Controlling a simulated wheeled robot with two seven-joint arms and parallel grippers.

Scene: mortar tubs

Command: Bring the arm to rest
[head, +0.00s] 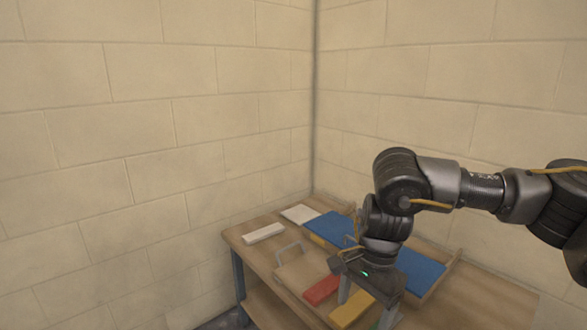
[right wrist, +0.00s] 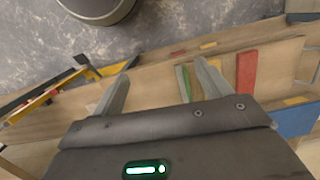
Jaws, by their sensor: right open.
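My right arm reaches in from the right in the head view. Its gripper (head: 366,305) points down over the front part of the wooden table (head: 285,235). In the right wrist view the gripper (right wrist: 152,80) has its two fingers well apart with nothing between them. In the head view a red block (head: 321,290) and a yellow block (head: 352,308) lie beside and behind the fingers. The gap between fingers and tabletop cannot be judged. My left gripper is not in view.
Blue panels (head: 331,228) lie on the table behind my arm, partly hidden by it. A white bar (head: 263,233) and a pale flat piece (head: 300,214) lie at the far left. Block walls (head: 230,110) meet behind the table. The right wrist view shows grey floor (right wrist: 190,30).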

